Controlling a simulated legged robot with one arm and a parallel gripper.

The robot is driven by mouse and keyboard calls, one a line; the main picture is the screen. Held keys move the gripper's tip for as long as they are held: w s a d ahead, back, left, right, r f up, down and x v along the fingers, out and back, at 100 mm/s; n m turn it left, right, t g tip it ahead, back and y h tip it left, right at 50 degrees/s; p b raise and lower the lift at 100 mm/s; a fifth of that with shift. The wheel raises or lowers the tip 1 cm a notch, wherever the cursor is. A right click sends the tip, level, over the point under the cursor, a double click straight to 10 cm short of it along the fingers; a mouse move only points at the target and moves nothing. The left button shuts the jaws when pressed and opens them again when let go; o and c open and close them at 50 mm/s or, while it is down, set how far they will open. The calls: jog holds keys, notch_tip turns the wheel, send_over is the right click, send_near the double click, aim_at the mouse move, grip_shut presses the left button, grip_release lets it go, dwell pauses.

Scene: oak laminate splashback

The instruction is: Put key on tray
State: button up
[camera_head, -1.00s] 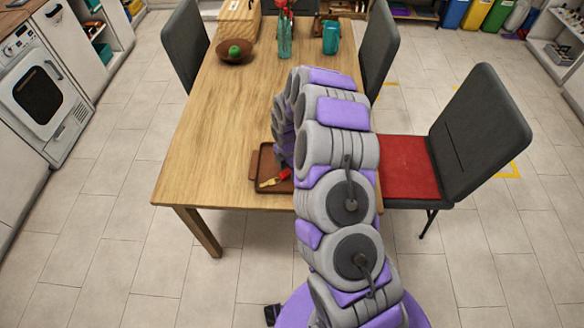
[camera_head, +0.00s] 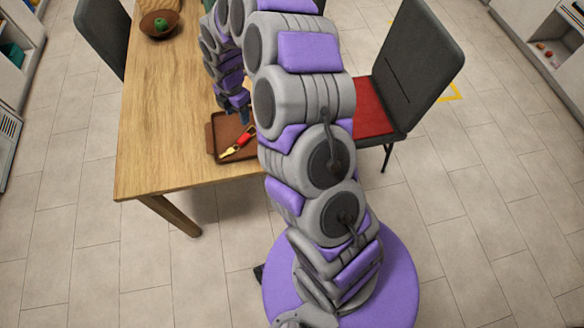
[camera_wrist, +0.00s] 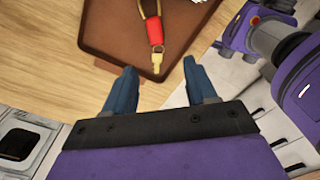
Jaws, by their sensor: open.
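The key (camera_head: 230,152), brass-coloured with a red part (camera_head: 244,138), lies on the brown tray (camera_head: 218,127) near the table's front edge. In the wrist view the key (camera_wrist: 156,57) lies flat on the tray (camera_wrist: 110,30), its brass tip pointing towards my gripper and its upper end cut off by the picture edge. My gripper (camera_wrist: 158,75) is open and empty, its two blue fingers apart on either side of the key's line, near the tray's edge. In the head view the gripper (camera_head: 242,114) is just behind the key, over the tray; its fingertips are small there.
The wooden table (camera_head: 165,110) is clear left of the tray. A brown bowl (camera_head: 148,28) with a green fruit stands at the far left. A dark chair with a red seat (camera_head: 372,115) stands close on the right.

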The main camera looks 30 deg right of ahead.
jog(key=s+a+r+m, duration=0.2)
jog(key=s+r+m, duration=0.8)
jog(key=s+r, duration=0.65)
jog(key=s+r+m, duration=0.2)
jog(key=s+m, duration=0.4)
jog(key=s, duration=0.5)
jog(key=s+d+r+m+g, duration=0.1)
jog(key=s+m, duration=0.5)
jog(key=s, duration=0.4)
jog(key=shift+s+d+r+g, duration=0.25)
jog(key=shift+s+r+g, duration=0.05)
jog(key=shift+s+r, duration=0.05)
jog(key=shift+d, duration=0.25)
